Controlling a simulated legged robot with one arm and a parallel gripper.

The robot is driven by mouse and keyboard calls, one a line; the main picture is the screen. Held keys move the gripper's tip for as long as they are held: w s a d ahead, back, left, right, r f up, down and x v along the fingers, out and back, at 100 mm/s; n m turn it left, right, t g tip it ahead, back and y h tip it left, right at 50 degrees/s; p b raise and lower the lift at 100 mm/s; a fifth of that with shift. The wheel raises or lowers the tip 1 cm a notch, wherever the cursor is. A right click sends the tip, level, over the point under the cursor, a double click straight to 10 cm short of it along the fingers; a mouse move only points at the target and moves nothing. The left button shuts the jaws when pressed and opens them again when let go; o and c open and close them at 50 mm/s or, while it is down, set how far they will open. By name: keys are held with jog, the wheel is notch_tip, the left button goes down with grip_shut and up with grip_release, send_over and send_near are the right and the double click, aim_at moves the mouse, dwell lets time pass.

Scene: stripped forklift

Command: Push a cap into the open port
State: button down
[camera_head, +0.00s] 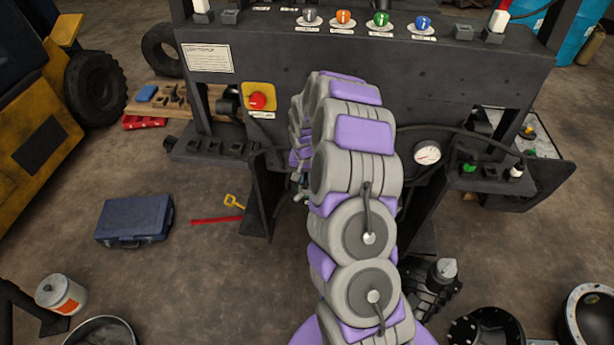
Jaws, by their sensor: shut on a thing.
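My grey and purple arm rises through the middle of the view and bends down on its far side. My gripper (300,184) shows only as a small part at the left edge of the arm, low in front of the dark panel. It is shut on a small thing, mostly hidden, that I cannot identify. On the right bracket, a green cap (469,167) and a white cap (516,171) sit in the top. The left bracket (214,147) has several dark sockets in its top. I cannot tell which port is the open one; the arm hides part of the panel.
The dark panel (430,85) carries a red knob (257,101) on yellow, a gauge (427,152) and several coloured knobs on top. A blue case (134,220), a red bar (216,220) and a paint tin (61,294) are on the floor.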

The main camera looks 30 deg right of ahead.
jog(key=shift+s+a+f, duration=0.15)
jog(key=shift+s+f, duration=0.1)
jog(key=shift+f, duration=0.05)
jog(key=shift+r, duration=0.1)
jog(key=shift+w+r, duration=0.2)
jog(key=shift+r, duration=0.05)
jog(key=shift+a+r+p, duration=0.1)
jog(key=shift+r+p, duration=0.35)
jog(key=shift+r, duration=0.4)
jog(key=shift+d+r, duration=0.25)
jog(key=shift+r, duration=0.5)
jog(key=shift+a+r+p, duration=0.1)
jog(key=shift+r+p, duration=0.35)
jog(key=shift+r, duration=0.2)
